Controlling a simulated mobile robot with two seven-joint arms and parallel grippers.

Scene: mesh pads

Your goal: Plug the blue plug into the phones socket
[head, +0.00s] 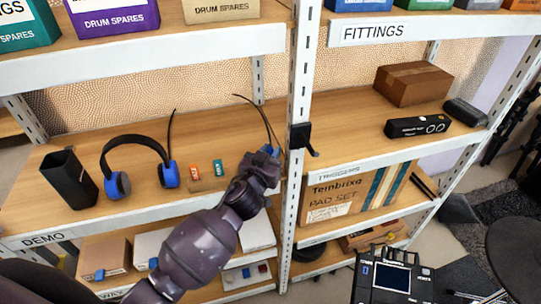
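My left arm reaches up from the bottom, and its gripper (268,152) is in front of the middle shelf, just left of the white upright. Something blue shows at its fingertips, with a thin dark cable rising from there; whether this is the blue plug, and whether the fingers are shut on it, is too small to tell. Blue-and-black headphones (168,174) stand on the shelf to the left, a dark cable rising from the right earcup. A dark module with a screen (392,280) is at the bottom right. No phones socket can be made out. My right gripper is out of view.
A black hook (302,138) juts from the white upright (298,90) close to my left gripper. A black bin (70,178) and small orange and green items stand on the DEMO shelf (110,218). A black box (417,126) and brown carton (412,84) sit on the right shelf.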

